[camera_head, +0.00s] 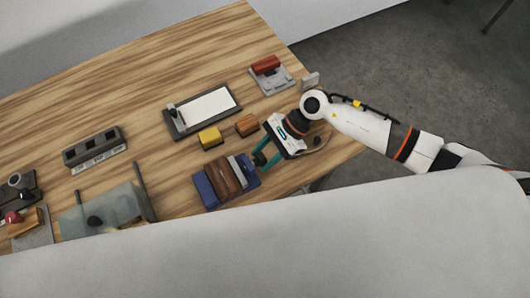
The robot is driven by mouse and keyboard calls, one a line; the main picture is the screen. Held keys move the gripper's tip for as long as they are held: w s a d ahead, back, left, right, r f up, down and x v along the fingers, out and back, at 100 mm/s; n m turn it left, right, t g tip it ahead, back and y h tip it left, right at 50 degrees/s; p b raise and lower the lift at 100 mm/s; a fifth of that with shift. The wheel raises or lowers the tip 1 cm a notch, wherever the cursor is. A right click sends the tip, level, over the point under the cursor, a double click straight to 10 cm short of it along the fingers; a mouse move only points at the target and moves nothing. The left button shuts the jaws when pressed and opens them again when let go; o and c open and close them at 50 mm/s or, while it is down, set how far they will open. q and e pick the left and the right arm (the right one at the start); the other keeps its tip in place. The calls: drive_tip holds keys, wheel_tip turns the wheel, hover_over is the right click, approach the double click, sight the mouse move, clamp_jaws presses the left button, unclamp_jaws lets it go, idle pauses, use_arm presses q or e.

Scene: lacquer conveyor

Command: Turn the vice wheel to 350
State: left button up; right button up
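The vice, a blue body (207,191) with brown wooden blocks (225,179) and a pale grey plate across it, sits near the table's front edge, right of the middle of the table. I cannot make out its wheel or any scale on it. My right gripper (262,158) comes in from the right, with its teal fingers pointing down-left at the vice's right end. The fingers are spread with a gap between them. Whether they touch the vice is too small to tell. My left gripper is not in view.
A yellow block (210,137) and a brown block (247,125) lie close behind the vice. Behind them is a framed white board (208,105). A red-topped grey device (267,66) stands at the back right. A slotted grey box (95,150) and a grey-green fixture (118,203) are left.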

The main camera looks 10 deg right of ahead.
drive_tip(key=shift+w+f+g+b, duration=0.2)
drive_tip(key=shift+g+b, duration=0.2)
drive_tip(key=shift+b, duration=0.45)
drive_tip(key=shift+c, duration=0.4)
drive_tip(key=g+b, duration=0.1)
drive_tip(key=b, duration=0.1)
drive_tip(key=m+g+b, duration=0.1)
drive_tip(key=b, duration=0.1)
drive_tip(key=m+g+h+b, duration=0.1)
drive_tip(key=b, duration=0.1)
drive_tip(key=shift+w+a+f+b, duration=0.1)
drive_tip(key=shift+w+a+b, duration=0.05)
drive_tip(key=shift+w+b, duration=0.15)
drive_tip(key=shift+m+g+b, duration=0.5)
drive_tip(key=shift+g+b, duration=0.3)
drive_tip(key=shift+b, duration=0.05)
drive_tip(key=shift+r, duration=0.2)
drive_tip(key=o, duration=1)
